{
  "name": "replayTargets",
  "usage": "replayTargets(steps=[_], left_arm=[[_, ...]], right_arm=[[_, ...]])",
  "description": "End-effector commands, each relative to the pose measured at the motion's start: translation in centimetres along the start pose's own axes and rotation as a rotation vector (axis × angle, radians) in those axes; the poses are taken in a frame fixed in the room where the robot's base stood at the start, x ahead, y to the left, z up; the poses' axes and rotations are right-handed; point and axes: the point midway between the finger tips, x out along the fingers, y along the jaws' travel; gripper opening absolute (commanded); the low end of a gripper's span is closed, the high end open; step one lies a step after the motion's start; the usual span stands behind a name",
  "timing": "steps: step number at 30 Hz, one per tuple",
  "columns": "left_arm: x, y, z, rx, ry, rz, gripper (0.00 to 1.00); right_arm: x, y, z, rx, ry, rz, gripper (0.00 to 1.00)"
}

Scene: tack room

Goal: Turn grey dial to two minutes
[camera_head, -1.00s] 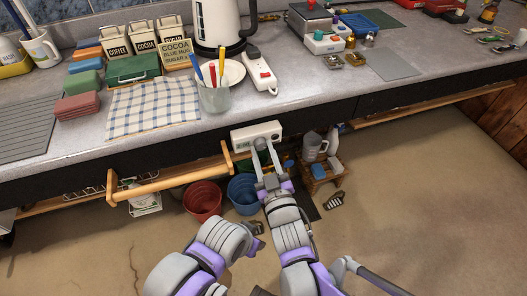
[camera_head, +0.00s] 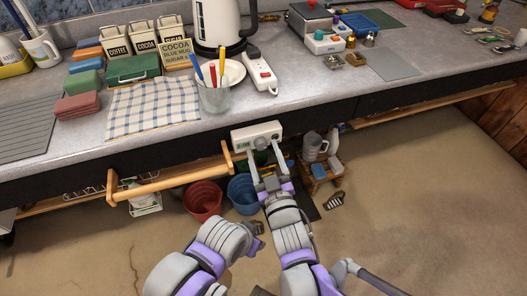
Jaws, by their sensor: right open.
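A white timer box (camera_head: 257,133) is fixed to the dark front edge of the counter, in the middle of the head view. A small grey dial (camera_head: 262,140) shows faintly on its front face; its pointer setting is too small to read. My right gripper (camera_head: 265,156) is open just below and in front of the box, its two fingers spread to either side of the dial, with nothing between them. I cannot tell if the fingertips touch the box. My left arm is folded low in the view, and the jaws of its gripper (camera_head: 258,236) cannot be made out clearly.
A wooden rail (camera_head: 170,183) sticks out left of the box. A glass of pens (camera_head: 214,97) and a power strip (camera_head: 261,71) are on the counter above.

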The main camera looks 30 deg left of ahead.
Motion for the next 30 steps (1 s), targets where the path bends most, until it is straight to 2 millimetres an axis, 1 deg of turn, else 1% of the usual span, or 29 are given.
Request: replayTargets(steps=[4,12,15,18,21,30], left_arm=[[0.0,0.0,0.0,0.000,0.000,0.000,0.50],[0.1,0.0,0.0,0.000,0.000,0.000,0.50],[0.1,0.0,0.0,0.000,0.000,0.000,0.50],[0.1,0.0,0.0,0.000,0.000,0.000,0.50],[0.1,0.0,0.0,0.000,0.000,0.000,0.50],[0.1,0.0,0.0,0.000,0.000,0.000,0.50]], right_arm=[[-2.2,0.0,0.0,-0.002,0.000,0.001,0.69],[-7.7,0.0,0.0,-0.001,0.000,0.001,0.69],[-9.1,0.0,0.0,0.000,0.000,0.001,0.69],[-10.0,0.0,0.0,-0.001,0.000,0.001,0.69],[-10.4,0.0,0.0,-0.001,0.000,0.000,0.69],[-10.4,0.0,0.0,0.000,0.000,0.000,0.69]])
